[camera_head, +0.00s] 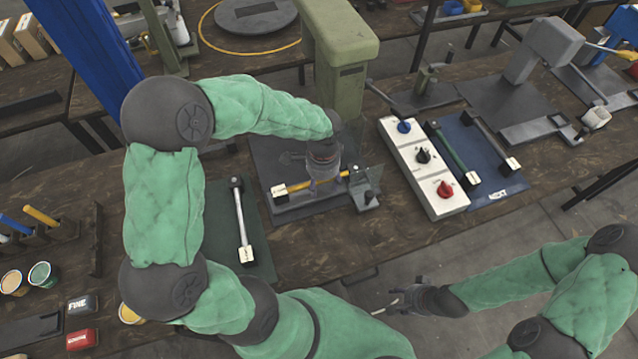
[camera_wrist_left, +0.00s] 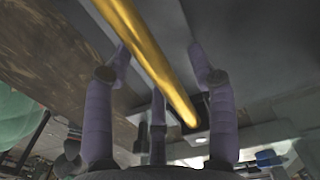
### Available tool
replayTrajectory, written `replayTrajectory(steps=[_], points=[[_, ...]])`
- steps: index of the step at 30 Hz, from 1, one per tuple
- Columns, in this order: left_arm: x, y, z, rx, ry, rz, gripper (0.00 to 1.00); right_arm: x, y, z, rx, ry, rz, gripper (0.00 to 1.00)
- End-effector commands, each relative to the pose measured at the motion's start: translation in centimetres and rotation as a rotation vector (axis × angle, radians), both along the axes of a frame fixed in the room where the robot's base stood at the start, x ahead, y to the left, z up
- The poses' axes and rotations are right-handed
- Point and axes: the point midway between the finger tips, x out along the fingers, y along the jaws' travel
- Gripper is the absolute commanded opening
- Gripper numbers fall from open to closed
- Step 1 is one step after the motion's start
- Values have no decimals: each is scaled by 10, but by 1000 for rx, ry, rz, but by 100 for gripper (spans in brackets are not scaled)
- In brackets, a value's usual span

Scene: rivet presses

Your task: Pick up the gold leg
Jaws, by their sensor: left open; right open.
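The gold leg (camera_head: 298,186) lies in the fixture of the green press, with a pale block at its left end. It also shows in the left wrist view as a gold rod (camera_wrist_left: 152,55) running between my fingers. My left gripper (camera_head: 322,176) is over the middle of the gold leg, pointing down. In the left wrist view its fingers (camera_wrist_left: 160,75) are spread on both sides of the rod, with gaps to it. My right gripper (camera_head: 396,303) is open and empty, out in front of the table's edge.
The green press (camera_head: 343,60) stands behind my left gripper. A white control box (camera_head: 424,165) with knobs is to its right. A silver leg (camera_head: 241,222) lies on a dark mat (camera_head: 262,262) at left. A blue mat (camera_head: 470,150) at right holds a green leg (camera_head: 450,150) and another leg.

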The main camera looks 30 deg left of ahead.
Motion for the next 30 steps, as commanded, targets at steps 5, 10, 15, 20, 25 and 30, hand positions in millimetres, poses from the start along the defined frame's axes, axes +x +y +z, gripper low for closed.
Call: replayTrajectory(steps=[5,10,15,20,25,30], points=[[0,0,1,0,-1,0,43,0,0,1,0,0,0,48],[0,0,1,1,-1,0,0,0,0,1,0,0,0,48],[0,0,2,0,-1,0,0,0,0,1,0,0,0,48],[0,0,4,0,-1,0,0,0,0,2,0,0,0,48],[2,1,25,1,-5,0,0,0,0,11,0,0,0,48],[2,0,59,0,-6,0,0,0,0,25,0,0,0,48]])
